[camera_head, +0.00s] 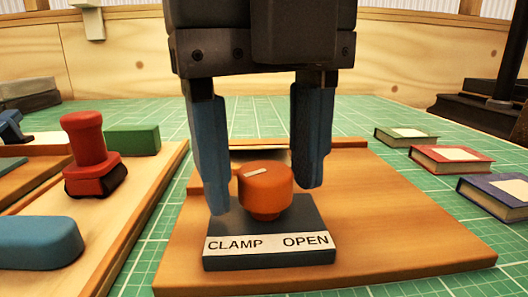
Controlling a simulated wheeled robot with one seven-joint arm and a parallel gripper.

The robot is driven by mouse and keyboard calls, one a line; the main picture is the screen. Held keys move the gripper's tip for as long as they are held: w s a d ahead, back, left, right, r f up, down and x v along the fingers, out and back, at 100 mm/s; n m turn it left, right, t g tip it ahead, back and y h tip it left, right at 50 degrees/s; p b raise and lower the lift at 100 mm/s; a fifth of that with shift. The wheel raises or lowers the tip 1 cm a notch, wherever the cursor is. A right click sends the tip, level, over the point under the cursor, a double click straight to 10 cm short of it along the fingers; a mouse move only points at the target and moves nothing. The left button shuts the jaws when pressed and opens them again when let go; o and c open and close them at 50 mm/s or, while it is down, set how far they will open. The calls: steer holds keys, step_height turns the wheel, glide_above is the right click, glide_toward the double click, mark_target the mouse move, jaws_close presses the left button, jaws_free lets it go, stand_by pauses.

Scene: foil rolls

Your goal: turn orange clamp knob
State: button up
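The orange clamp knob (265,188) sits on a dark blue-grey block (230,258). A white label (268,245) on the block's front reads "CLAMP" at left and "OPEN" at right. The knob's top carries a pale marker line, slanted slightly and toward the left side. My gripper (262,200) points down over the block, open, with one blue finger on each side of the knob. A gap shows between the knob and each finger in this view. The fingertips reach about the knob's height. The area behind the knob is partly hidden.
The block stands on a wooden board (400,235) on a green cutting mat (350,115). At left, a wooden tray (110,235) holds a red stamp-like tool (88,150), a green block (133,139) and a blue piece (38,242). Green, red and blue book-like boxes (452,159) lie at right.

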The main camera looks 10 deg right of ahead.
mark_target(261, 172)
steer(key=shift+o, duration=0.3)
steer(key=shift+r, duration=0.1)
step_height(261, 172, up, 8)
steer(key=p, duration=0.5)
steer(key=shift+a+f, duration=0.1)
steer(key=shift+f, duration=0.1)
